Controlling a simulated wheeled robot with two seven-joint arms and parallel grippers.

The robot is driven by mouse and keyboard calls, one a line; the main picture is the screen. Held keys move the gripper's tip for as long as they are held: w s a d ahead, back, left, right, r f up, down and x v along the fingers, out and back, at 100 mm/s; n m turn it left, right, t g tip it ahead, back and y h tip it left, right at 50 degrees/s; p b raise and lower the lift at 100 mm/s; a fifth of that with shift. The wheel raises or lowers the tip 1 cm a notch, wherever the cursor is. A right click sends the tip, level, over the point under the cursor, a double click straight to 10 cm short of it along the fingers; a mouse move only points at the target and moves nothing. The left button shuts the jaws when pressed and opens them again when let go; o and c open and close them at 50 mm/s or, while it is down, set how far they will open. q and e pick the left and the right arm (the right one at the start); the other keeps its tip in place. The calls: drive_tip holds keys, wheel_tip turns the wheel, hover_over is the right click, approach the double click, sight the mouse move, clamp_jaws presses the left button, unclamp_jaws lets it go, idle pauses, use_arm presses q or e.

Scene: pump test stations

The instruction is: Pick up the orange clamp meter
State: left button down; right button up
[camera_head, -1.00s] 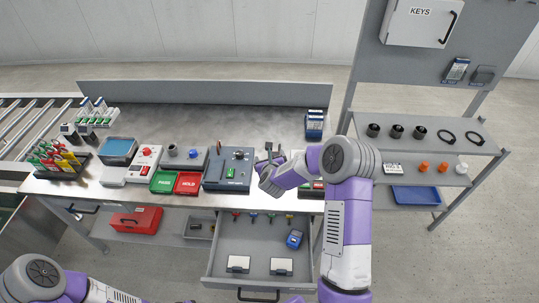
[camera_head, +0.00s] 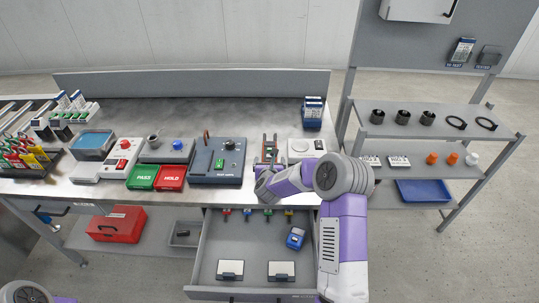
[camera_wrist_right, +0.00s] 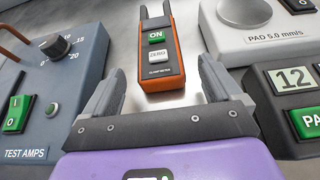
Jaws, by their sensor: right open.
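The orange clamp meter (camera_wrist_right: 160,57) lies on the metal bench between the blue-grey test amps box and a white pad unit. It has an orange and grey body, two dark prongs at its far end, a green ON button and a white ZERO button. In the head view the clamp meter (camera_head: 270,149) is partly hidden by my right gripper (camera_head: 268,163). In the right wrist view my right gripper (camera_wrist_right: 160,80) is open and empty, its fingers spread on either side of the meter's near end. My left gripper is out of view.
The test amps box (camera_head: 217,163) stands close left of the meter, and the white pad unit (camera_head: 303,149) close right. Green PASS (camera_head: 143,177) and red HOLD (camera_head: 172,177) trays lie further left. An open drawer (camera_head: 252,244) juts out below. A shelf rack (camera_head: 430,120) stands right.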

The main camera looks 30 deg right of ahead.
sight(269, 156)
drive_tip(key=shift+r+b+x, duration=0.15)
drive_tip(key=shift+x, duration=1.3)
drive_tip(key=shift+r+b+x, duration=0.15)
drive_tip(key=shift+x, duration=1.3)
drive_tip(key=shift+w, duration=0.15)
drive_tip(key=c, duration=1.2)
